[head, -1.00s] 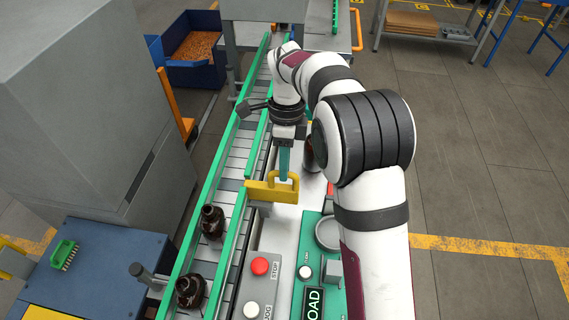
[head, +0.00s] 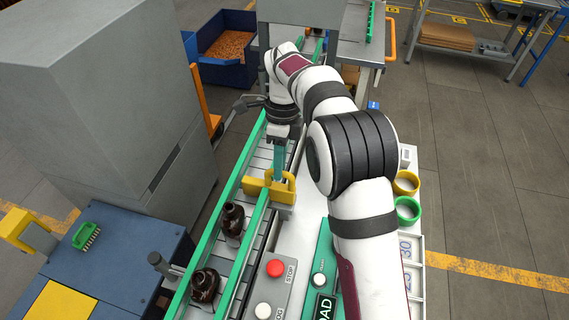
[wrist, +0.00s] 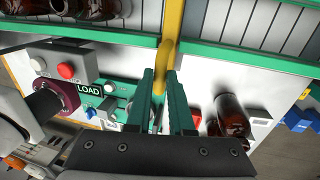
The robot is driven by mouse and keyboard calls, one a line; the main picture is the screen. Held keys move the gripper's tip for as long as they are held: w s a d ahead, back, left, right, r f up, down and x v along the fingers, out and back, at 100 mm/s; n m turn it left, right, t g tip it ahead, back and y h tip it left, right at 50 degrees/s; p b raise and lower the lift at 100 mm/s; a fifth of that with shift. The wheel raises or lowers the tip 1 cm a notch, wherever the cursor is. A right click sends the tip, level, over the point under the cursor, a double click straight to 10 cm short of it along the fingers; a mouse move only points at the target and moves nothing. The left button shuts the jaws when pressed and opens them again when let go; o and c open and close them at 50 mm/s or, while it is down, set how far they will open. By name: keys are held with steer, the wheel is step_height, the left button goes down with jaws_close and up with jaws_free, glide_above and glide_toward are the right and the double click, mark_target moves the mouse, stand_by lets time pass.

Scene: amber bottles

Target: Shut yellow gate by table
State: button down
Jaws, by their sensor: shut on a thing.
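The yellow gate (head: 257,191) reaches from its block beside the conveyor over the near green rail and part of the belt. My gripper (head: 278,177) is shut on the gate's upright handle, its teal fingers pointing down. In the wrist view the gate (wrist: 172,25) is a yellow bar crossing the green rail, its near end between the fingertips (wrist: 160,75). The head view does not clearly show how far the gate spans the belt.
Amber bottles (head: 233,219) (head: 205,285) stand on the conveyor, on the near side of the gate. Another amber bottle (wrist: 229,122) is beside my fingers in the wrist view. A red stop button (head: 275,268) sits on the grey panel.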

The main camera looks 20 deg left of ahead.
steer(key=c, duration=0.8)
jaws_free()
steer(key=shift+a, duration=0.15)
step_height(320, 180, up, 12)
steer(key=w, duration=0.2)
steer(key=shift+w, duration=0.15)
steer(key=s+d+r+n, duration=0.4)
steer(key=s+d+n, duration=0.4)
steer(key=s+d, duration=0.7)
steer(key=s+d+f+n+t+y, duration=0.1)
steer(key=s+d+f+n, duration=0.1)
steer(key=s+f, duration=0.3)
steer(key=s+d+f+n+t, duration=0.1)
steer(key=s+f, duration=0.4)
steer(key=s, duration=0.5)
steer(key=shift+d+f+n+y, duration=0.15)
steer(key=shift+d+n+y, duration=0.25)
steer(key=shift+d+n, duration=0.4)
